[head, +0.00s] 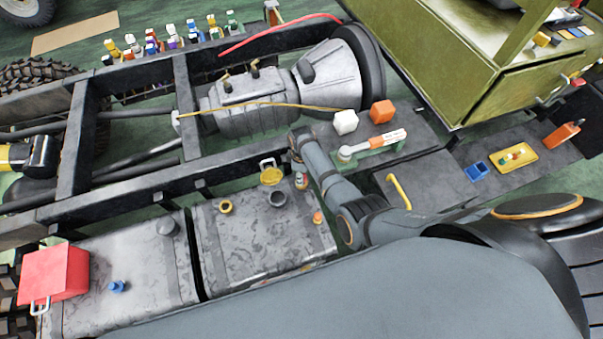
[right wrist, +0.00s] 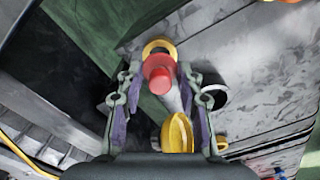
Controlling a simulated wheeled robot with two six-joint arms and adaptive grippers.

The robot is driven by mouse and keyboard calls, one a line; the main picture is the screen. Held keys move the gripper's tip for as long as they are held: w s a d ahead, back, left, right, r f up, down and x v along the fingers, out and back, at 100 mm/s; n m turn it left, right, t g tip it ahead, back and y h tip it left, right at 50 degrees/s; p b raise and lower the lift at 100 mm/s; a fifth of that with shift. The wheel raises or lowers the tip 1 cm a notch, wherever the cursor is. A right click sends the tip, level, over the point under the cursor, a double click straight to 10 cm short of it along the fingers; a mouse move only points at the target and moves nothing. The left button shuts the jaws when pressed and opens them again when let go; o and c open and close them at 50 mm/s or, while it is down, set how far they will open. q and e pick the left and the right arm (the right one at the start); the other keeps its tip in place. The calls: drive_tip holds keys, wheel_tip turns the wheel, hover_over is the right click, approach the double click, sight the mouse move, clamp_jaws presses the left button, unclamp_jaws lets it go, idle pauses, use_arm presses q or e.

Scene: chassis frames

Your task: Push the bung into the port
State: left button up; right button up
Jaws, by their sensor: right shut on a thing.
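My right gripper (right wrist: 160,73) is shut on a small piece with a red round end (right wrist: 158,78) and a grey body, which I take to be the bung. The fingers hide part of it. A dark round port with a raised rim (head: 277,199) opens in the tank top. Its pale rim shows right of the fingers in the right wrist view (right wrist: 212,97). The bung is apart from this rim. My left gripper is not in view.
A yellow ring-shaped cap (head: 270,175) and another yellow ring (head: 225,206) sit on the tank. An orange cap (head: 318,216) is near its right edge. A chassis rail (head: 130,198) runs behind. A red box (head: 54,274) stands at left. The tank's middle is clear.

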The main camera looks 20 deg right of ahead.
drive_tip(key=shift+f+b, duration=1.25)
drive_tip(key=shift+f, duration=0.35)
drive_tip(key=o, duration=1.1)
drive_tip(key=shift+r, duration=0.1)
wheel_tip(320, 180, up, 12)
